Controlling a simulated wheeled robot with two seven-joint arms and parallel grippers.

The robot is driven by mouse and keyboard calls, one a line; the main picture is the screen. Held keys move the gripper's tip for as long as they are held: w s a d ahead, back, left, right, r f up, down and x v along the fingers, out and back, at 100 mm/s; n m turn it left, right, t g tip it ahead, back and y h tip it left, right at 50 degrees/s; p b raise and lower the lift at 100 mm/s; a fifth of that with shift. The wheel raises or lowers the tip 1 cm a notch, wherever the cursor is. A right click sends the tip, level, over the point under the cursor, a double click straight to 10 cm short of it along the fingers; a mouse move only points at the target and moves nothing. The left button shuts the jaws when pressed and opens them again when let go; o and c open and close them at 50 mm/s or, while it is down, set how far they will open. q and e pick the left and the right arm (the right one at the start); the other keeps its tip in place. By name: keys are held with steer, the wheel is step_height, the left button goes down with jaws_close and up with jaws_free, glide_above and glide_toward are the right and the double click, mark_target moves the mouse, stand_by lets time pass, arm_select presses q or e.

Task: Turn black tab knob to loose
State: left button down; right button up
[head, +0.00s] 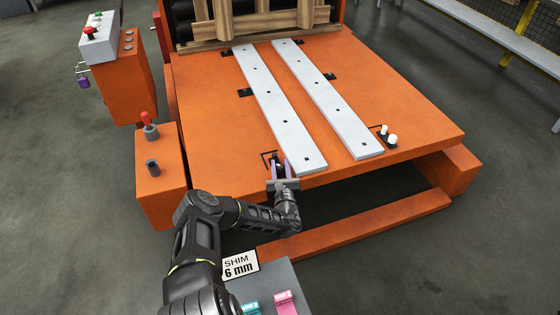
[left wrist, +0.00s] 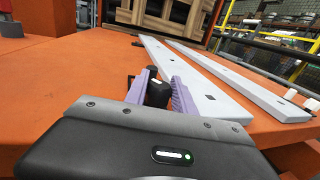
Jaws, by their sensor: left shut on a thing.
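The black tab knob (left wrist: 157,93) stands between the purple-padded fingers of my left gripper (left wrist: 160,92) in the left wrist view, near the front end of the left steel strip. In the head view my left gripper (head: 279,166) is at the front edge of the orange table, beside that strip's near end, and mostly hides the knob. The gripper is shut on the knob. The left steel strip (head: 266,95) and the right steel strip (head: 325,97) lie side by side on the table. My right gripper is in neither view.
The orange table (head: 400,110) has two white pegs (head: 390,138) near its right front. A red-topped lever (head: 148,124) stands on the orange block at left. A control box (head: 100,35) is beyond it. A "SHIM 6 mm" sign (head: 240,265) and coloured tabs (head: 286,302) are in front.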

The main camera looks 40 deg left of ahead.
arm_select(q)
steer(key=n+g+y+p, duration=0.1)
steer(key=p, duration=0.1)
steer(key=r+n+g+y+p, duration=0.1)
steer(key=shift+w+d+g+y+p, duration=0.2)
steer(key=shift+g+y+p, duration=0.1)
steer(key=shift+g+p, duration=0.1)
steer(key=shift+f+n+g+y, duration=0.4)
steer(key=shift+n+g+y, duration=0.2)
steer(key=shift+n+g, duration=0.3)
steer(key=shift+s+f+n+g, duration=0.1)
steer(key=shift+f+n+g, duration=0.2)
steer(key=shift+f+g, duration=0.25)
steer(key=shift+d+f, duration=0.1)
steer(key=shift+f, duration=0.1)
steer(key=c, duration=1.3)
jaws_free()
steer(key=shift+c, duration=0.2)
steer(key=shift+g, duration=0.25)
steer(key=shift+r, duration=0.1)
steer(key=shift+s+p, duration=0.1)
steer(key=shift+p, duration=0.2)
